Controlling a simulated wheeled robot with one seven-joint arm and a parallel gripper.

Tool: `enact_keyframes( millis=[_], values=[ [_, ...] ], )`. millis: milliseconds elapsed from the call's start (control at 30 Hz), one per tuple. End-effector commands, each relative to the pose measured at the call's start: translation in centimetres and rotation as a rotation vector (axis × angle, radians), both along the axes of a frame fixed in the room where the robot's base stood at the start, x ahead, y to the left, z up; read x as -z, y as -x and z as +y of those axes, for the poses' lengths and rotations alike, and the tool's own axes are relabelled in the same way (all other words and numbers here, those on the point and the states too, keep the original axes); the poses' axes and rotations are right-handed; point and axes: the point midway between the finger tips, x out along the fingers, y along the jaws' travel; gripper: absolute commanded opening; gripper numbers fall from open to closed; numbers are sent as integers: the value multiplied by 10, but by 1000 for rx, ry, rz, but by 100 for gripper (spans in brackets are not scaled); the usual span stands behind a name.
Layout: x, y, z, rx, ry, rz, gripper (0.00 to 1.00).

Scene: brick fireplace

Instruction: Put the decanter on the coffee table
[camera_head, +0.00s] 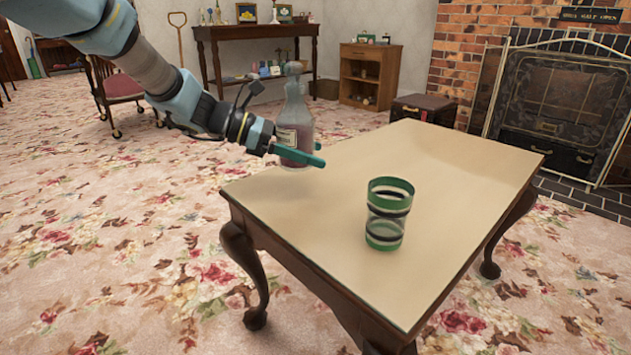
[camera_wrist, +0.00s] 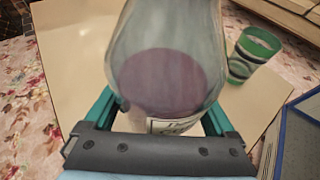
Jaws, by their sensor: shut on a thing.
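The decanter (camera_head: 296,120) is a clear glass bottle with a label, a stopper and purplish liquid low inside. It is upright at the far left end of the coffee table (camera_head: 420,160), a low wooden table with a pale top. My gripper (camera_head: 300,153) is shut on the decanter, its teal fingers on either side of the lower body. In the wrist view the decanter (camera_wrist: 168,75) fills the middle between the fingers. I cannot tell whether its base touches the tabletop.
A green-banded glass (camera_head: 388,213) stands on the table's near part. The middle and far right of the top are clear. Behind are a dark chest (camera_head: 424,109), a small cabinet (camera_head: 369,72), a side table (camera_head: 255,33) and the brick fireplace (camera_head: 560,95).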

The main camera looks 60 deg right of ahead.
Motion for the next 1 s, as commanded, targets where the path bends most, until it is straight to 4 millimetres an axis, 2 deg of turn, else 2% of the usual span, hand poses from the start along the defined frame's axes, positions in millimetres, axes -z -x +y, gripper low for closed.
enact_keyframes(
  millis=[167,433,700,733,800,1000],
  values=[
    [14,0,0,1,3,1,0],
    [53,0,0,0,2,2,0],
    [55,0,0,0,4,1,0],
    [57,0,0,0,0,0,93],
    [57,0,0,0,0,0,100],
    [57,0,0,0,1,1,100]
  ],
)
